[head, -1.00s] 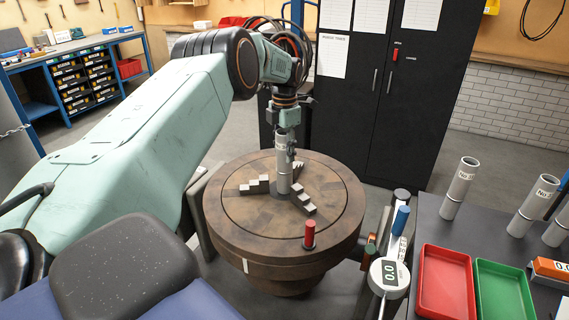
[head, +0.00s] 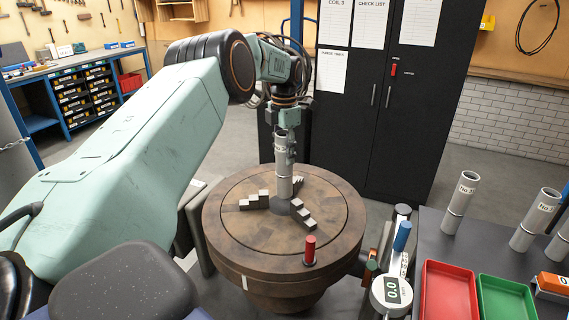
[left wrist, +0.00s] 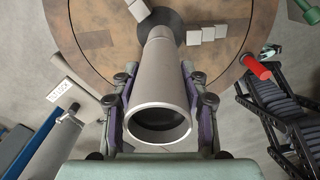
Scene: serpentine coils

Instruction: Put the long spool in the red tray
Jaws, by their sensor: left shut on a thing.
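My left gripper (head: 287,147) is shut around the upper part of a grey cylindrical spool (head: 283,187), held upright above the middle of the round brown turntable (head: 225,225). In the left wrist view, the spool (left wrist: 163,85) stands between the two fingers with its open, hollow end towards the camera. Its lower end is just over a dark hub (head: 283,208); whether it is clear of the hub is hard to tell. The red tray (head: 450,292) lies empty on the dark bench at the lower right. My right gripper is not in view.
Stepped grey jaws (head: 302,213) surround the hub, and a red peg (head: 310,249) stands near the turntable's front rim. A gauge (head: 391,292) stands between turntable and bench. A green tray (head: 505,297) and several grey spools (head: 460,200) are on the bench.

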